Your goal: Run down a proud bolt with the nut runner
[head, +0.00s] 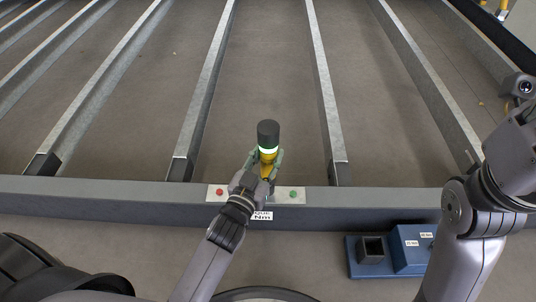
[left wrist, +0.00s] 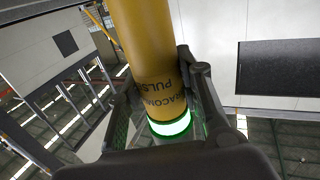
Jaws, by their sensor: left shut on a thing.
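The nut runner (head: 268,133) is a yellow cylinder with a dark grey end and a glowing green ring. It stands roughly upright in the head view, over the near beam of the frame. My left gripper (head: 266,160) is shut around its yellow body. In the left wrist view the nut runner (left wrist: 148,45) shows printed lettering and the lit ring between the fingers. My arm hides the plate's middle, and I cannot make out a proud bolt.
The near beam (head: 120,191) runs across the head view, with several metal cross rails (head: 320,80) behind it over a brown floor. A blue box (head: 408,250) with labels and a dark square socket sits at lower right. My right arm fills the right edge.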

